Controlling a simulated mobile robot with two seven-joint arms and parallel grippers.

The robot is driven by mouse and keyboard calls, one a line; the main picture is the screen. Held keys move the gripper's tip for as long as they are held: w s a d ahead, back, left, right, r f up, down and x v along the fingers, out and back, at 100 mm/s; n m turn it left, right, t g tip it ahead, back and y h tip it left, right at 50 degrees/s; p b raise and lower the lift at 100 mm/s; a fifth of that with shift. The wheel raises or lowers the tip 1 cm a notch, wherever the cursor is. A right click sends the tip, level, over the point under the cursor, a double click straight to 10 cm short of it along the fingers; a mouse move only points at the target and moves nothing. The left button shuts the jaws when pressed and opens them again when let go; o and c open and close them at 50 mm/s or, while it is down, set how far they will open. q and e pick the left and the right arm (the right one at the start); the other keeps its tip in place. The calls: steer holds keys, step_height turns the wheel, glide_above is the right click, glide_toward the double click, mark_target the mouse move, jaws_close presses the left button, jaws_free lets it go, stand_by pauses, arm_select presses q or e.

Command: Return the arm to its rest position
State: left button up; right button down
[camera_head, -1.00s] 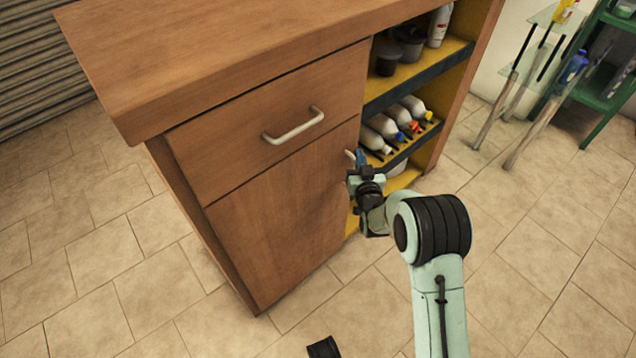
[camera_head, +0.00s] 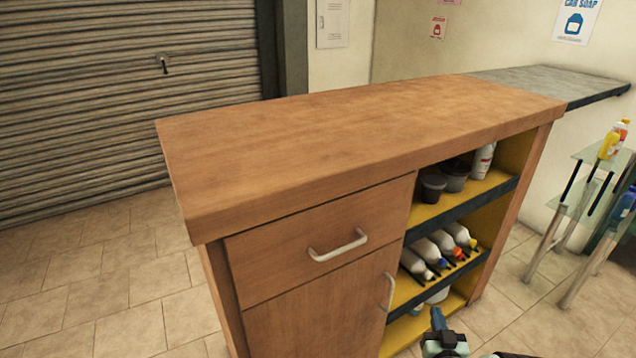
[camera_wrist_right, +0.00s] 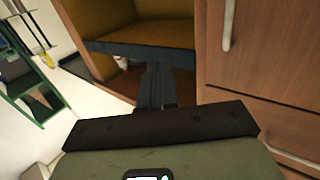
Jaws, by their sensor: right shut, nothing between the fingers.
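My right gripper (camera_head: 438,320) shows at the bottom of the head view, low in front of the open shelves of the wooden cabinet (camera_head: 340,140). Its fingers are together with nothing between them. In the right wrist view the shut fingers (camera_wrist_right: 157,85) point toward the cabinet's open shelf side, with the door and its handle (camera_wrist_right: 228,25) to the right. The gripper looks apart from the cabinet. Most of my right arm is outside the head view. My left gripper is not in view.
The cabinet has a drawer with a handle (camera_head: 338,245) and a door with a handle (camera_head: 389,292), both closed. Bottles (camera_head: 440,243) lie on the middle shelf, and dark tubs (camera_head: 432,186) stand above. A glass-shelved stand (camera_head: 575,205) is at the right. Tiled floor (camera_head: 120,285) is clear at left.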

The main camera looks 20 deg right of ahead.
steer(key=s+a+f+g+y+p, duration=0.3)
steer(key=s+a+f+g+p, duration=0.15)
steer(key=a+p, duration=0.25)
steer(key=s+a+f+g+y+p, duration=0.2)
steer(key=s+a+f+g+p, duration=0.2)
steer(key=s+a+p, duration=0.25)
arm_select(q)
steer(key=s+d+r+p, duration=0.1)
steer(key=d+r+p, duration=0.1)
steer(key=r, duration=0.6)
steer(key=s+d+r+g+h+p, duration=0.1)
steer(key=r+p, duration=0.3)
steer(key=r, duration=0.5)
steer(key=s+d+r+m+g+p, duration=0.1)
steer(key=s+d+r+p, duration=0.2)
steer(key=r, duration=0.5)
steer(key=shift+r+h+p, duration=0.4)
arm_select(e)
steer(key=s+a+r+g+y, duration=0.1)
steer(key=s+a+g+y, duration=0.4)
steer(key=s+a, duration=1.2)
steer(key=s+g, duration=0.3)
steer(key=g, duration=0.1)
steer(key=shift+s+r+y, duration=0.25)
steer(key=shift+s+y, duration=0.05)
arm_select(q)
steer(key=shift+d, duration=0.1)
